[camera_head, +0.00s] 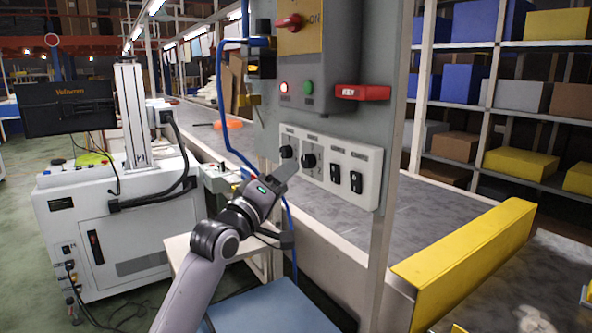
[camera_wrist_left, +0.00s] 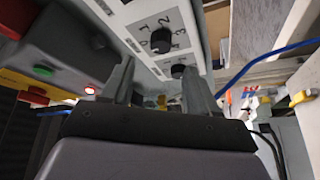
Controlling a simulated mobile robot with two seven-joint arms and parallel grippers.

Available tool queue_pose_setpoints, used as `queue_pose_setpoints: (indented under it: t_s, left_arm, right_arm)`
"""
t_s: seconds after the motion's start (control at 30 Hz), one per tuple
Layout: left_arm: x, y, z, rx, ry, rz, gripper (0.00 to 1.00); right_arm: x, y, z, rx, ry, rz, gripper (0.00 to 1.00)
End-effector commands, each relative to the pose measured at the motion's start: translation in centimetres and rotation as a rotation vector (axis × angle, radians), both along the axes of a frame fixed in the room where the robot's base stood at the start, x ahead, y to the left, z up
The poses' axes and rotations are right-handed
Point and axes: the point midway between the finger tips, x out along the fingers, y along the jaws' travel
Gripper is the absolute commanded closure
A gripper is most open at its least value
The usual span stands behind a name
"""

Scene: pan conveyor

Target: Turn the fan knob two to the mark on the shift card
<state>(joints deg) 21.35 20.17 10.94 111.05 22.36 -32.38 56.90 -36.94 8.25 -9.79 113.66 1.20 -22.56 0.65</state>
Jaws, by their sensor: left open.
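A white panel (camera_head: 322,145) on the grey post carries two black round knobs, a left knob (camera_head: 286,152) and a right knob (camera_head: 309,160). Their labels are too small to read, so I cannot tell which is fan knob two. In the left wrist view one knob (camera_wrist_left: 161,41) has a printed number dial around it; the other knob (camera_wrist_left: 178,70) is partly hidden. My left gripper (camera_head: 288,169) is just in front of the knobs. Its open, empty fingers (camera_wrist_left: 160,75) point at the panel. I cannot make out the shift card. My right gripper is not in view.
Two black switches (camera_head: 346,178) sit right of the knobs. Above are a red light (camera_head: 284,87), a green button (camera_head: 308,87), a red block (camera_head: 363,92) and a red rotary handle (camera_head: 289,22). A blue cable (camera_head: 222,110) runs left of the panel. A yellow guard (camera_head: 465,258) stands at lower right.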

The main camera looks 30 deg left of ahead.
Motion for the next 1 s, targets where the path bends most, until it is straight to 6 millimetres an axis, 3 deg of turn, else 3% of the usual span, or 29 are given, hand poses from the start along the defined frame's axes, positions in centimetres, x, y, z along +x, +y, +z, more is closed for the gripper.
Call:
queue_pose_setpoints:
  t_s: [0.5, 0.97, 1.0]
  left_arm:
    - [5.6, 0.2, 1.3, 0.003, 0.001, 0.001, 0.41]
    - [6.6, 0.2, 1.4, 0.004, 0.002, 0.001, 0.41]
    - [6.6, 0.2, 1.4, 0.004, 0.002, 0.001, 0.44]
  right_arm:
    - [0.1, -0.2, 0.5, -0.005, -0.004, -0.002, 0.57]
    - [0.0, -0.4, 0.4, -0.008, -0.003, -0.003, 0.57]
    - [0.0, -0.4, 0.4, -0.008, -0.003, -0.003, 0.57]
